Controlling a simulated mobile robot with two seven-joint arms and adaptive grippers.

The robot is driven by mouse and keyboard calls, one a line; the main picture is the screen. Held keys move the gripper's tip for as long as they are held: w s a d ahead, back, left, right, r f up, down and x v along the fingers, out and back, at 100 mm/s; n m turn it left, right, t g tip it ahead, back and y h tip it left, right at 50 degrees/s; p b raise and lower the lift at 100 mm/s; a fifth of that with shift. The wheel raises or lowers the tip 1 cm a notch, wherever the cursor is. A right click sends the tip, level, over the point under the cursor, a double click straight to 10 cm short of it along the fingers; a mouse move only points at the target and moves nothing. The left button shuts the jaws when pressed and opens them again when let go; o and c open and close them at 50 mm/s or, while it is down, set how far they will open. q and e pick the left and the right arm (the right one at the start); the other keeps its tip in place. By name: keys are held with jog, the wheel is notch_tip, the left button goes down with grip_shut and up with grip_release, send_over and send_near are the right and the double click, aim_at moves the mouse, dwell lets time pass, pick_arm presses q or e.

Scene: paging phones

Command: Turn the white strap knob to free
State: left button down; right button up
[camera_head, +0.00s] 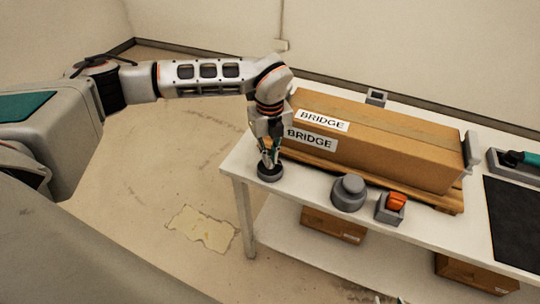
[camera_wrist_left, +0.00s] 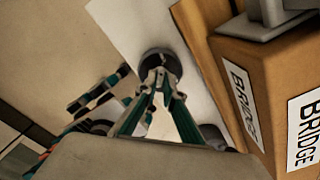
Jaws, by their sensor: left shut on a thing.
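My left gripper (camera_head: 268,163) points down at the table's near left corner and is shut on a knob on a dark round base (camera_head: 271,174). The fingers hide most of the knob, so its colour and pointing direction cannot be read. In the left wrist view the left fingertips (camera_wrist_left: 160,76) meet over the middle of the dark round base (camera_wrist_left: 168,55). Teal and black parts that look like my right gripper (camera_wrist_left: 98,92) show at the left of the wrist view, away from the table; whether they are open is unclear.
A long box marked BRIDGE (camera_head: 380,140) lies on a wooden pallet (camera_head: 440,202) close beside the gripper. To the right stand a grey round knob (camera_head: 348,192) and an orange rocker switch (camera_head: 396,201). A dark mat (camera_head: 515,222) lies further right.

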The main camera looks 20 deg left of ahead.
dwell(0.4)
pick_arm(q)
jog(key=c, duration=2.2)
grip_release()
jog(key=shift+o, duration=0.2)
notch_tip(320, 180, up, 12)
